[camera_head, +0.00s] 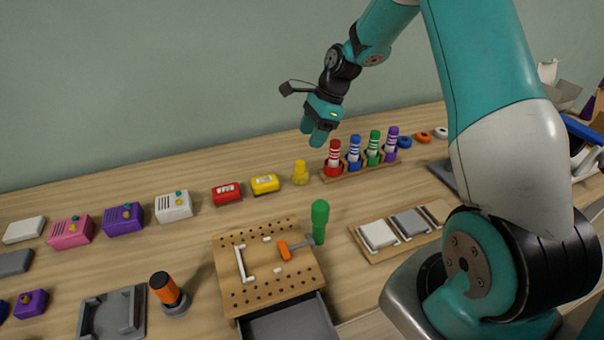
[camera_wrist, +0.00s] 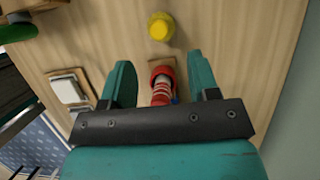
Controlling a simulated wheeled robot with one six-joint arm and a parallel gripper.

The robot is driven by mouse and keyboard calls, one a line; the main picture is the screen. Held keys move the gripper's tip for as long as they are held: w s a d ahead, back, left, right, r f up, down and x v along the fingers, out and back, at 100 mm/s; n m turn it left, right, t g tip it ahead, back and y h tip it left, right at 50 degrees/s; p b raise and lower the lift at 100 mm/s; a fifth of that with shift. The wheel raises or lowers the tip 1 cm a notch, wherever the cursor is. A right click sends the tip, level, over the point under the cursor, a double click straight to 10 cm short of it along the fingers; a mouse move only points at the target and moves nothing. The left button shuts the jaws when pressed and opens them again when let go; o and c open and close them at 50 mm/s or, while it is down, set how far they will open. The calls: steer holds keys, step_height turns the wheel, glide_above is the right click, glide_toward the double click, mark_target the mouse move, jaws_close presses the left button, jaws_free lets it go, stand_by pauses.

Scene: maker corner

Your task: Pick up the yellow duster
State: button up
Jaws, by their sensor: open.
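A small yellow piece with a rounded top, which seems to be the yellow duster (camera_head: 300,173), stands on the wooden table left of a rack of striped pieces. It also shows in the wrist view (camera_wrist: 161,27), top centre, beyond my fingertips. My gripper (camera_head: 313,135) is open and empty, above the table near the rack's left end. In the wrist view its two fingers (camera_wrist: 158,62) are spread apart, with a red-and-white striped piece (camera_wrist: 161,90) showing between them, below. The duster is apart from both fingers.
The rack (camera_head: 350,173) holds red, blue, green and purple striped pieces close right of the duster. A yellow box (camera_head: 264,184) and a red box (camera_head: 227,194) lie to its left. A green-topped tool (camera_head: 319,222) stands upright by the pegboard (camera_head: 245,236) in front.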

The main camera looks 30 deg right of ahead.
mark_target(301, 161)
steer(key=x, duration=0.9)
steer(key=shift+d+f+p, duration=0.1)
steer(key=shift+f+p, duration=0.2)
steer(key=shift+p, duration=0.05)
steer(key=shift+c, duration=0.4)
jaws_close()
step_height(301, 161, up, 20)
